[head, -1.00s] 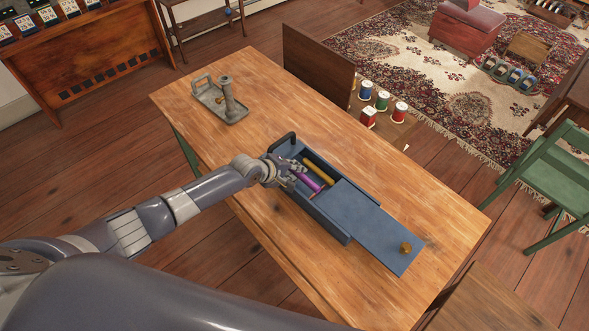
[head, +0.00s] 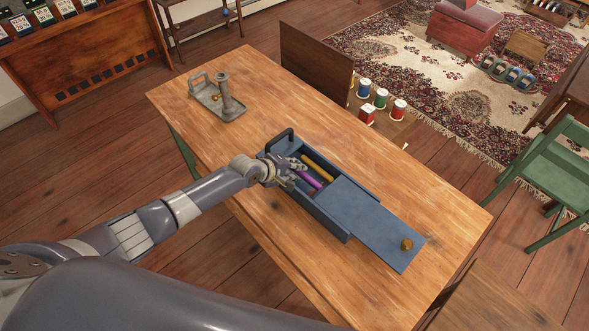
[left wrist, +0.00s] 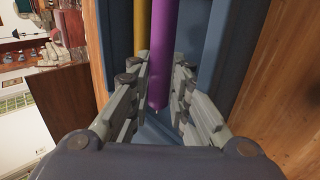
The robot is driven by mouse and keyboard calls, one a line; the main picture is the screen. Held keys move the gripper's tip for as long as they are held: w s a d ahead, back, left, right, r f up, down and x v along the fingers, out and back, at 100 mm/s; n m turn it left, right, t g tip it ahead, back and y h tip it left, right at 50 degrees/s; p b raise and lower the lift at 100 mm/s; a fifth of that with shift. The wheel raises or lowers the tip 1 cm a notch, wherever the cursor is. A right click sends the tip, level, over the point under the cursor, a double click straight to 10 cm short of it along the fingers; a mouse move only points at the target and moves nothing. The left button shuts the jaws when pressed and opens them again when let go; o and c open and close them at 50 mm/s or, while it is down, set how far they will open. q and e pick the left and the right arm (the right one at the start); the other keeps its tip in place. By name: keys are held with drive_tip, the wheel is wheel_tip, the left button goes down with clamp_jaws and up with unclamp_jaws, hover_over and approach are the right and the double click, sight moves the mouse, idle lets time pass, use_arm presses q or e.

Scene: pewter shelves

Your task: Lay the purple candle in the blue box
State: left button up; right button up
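The purple candle (head: 312,180) is at the open end of the blue box (head: 319,216), over its inside. My left gripper (head: 294,175) is shut on the candle near one end. In the left wrist view the purple candle (left wrist: 164,50) runs between the two fingers (left wrist: 161,62) and looks nearer than the yellow candle beside it. Whether it touches the box floor cannot be told. The blue lid (head: 371,220) with a brass knob (head: 406,244) is slid partly off, so one end of the box is open. My right gripper is not in view.
A yellow candle (head: 318,167) lies in the box along the far wall. A grey candle holder tray (head: 231,113) stands at the table's far left. The wooden table (head: 265,95) is otherwise mostly clear. Several thread spools (head: 380,98) stand beyond it, and a green chair (head: 555,175) is at right.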

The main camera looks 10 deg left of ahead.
use_arm(q)
drive_tip(key=shift+o, duration=0.3)
drive_tip(key=shift+s+a+f, duration=0.25)
drive_tip(key=shift+s+f, duration=0.1)
drive_tip(key=shift+s, duration=0.15)
drive_tip(key=shift+s+a+f, duration=0.2)
drive_tip(key=shift+s+f, duration=0.1)
drive_tip(key=shift+s, duration=0.2)
drive_tip(key=w+r+v, duration=0.1)
drive_tip(key=v, duration=1)
drive_tip(key=shift+d+r, duration=0.25)
drive_tip(key=shift+r, duration=0.2)
drive_tip(key=shift+w+d, duration=0.1)
drive_tip(key=shift+w, duration=0.05)
